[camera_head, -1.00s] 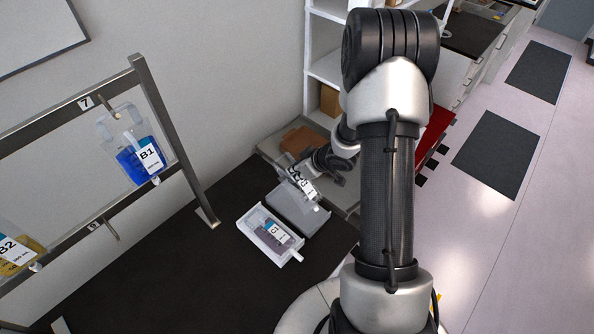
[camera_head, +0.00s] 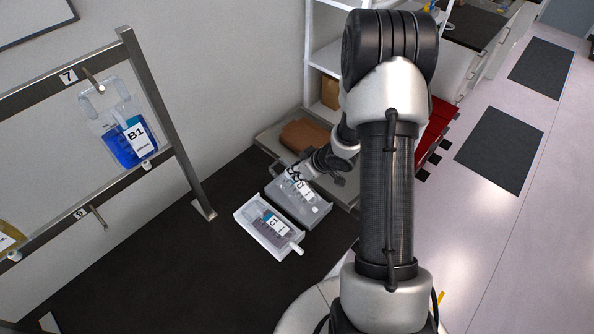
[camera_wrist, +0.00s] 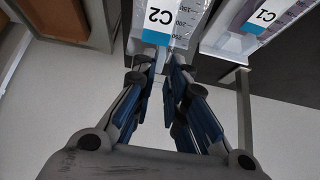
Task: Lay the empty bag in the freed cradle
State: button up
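The empty clear bag labelled C2 (camera_wrist: 165,22) is at the fingertips of my gripper (camera_wrist: 165,72) in the wrist view. The narrow clear end of the bag runs between the blue-padded fingers, which look closed on it. In the head view the bag (camera_head: 303,190) lies nearly flat over the grey cradle (camera_head: 322,216), within its outline. Whether it touches the cradle floor is hard to tell. My gripper (camera_head: 298,172) is at the cradle's far end, partly hidden by my arm.
A white cradle (camera_head: 244,226) with bag C1 (camera_head: 270,226) stands right beside it. A brown box (camera_head: 305,134) sits on a tray behind. Blue bag B1 (camera_head: 134,140) hangs from a metal rack (camera_head: 170,130) at left. The dark floor between is clear.

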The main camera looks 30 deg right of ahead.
jog(key=o, duration=0.3)
jog(key=shift+o, duration=0.2)
jog(key=s+d+r+m+t+h+b, duration=0.1)
jog(key=s+d+r+h+b, duration=0.15)
jog(key=r, duration=0.55)
jog(key=s+d+r+m+h+b, duration=0.1)
jog(key=s+d+r+h+b, duration=0.15)
jog(key=r, duration=0.65)
jog(key=s+a+r+m+h+b, duration=0.1)
jog(key=s+a+r+h+b, duration=0.15)
jog(key=s+b, duration=0.2)
jog(key=s+a+f+g+y+b, duration=0.1)
jog(key=s+a+f+y+b, duration=0.1)
jog(key=s+a, duration=0.6)
jog(key=s+a+f+m+g+y+b, duration=0.1)
jog(key=s+a+f+g+y+b, duration=0.1)
jog(key=s+a, duration=0.6)
jog(key=shift+s+f+y+b, duration=0.25)
jog(key=shift+s+y+b, duration=0.3)
jog(key=shift+s+b, duration=0.45)
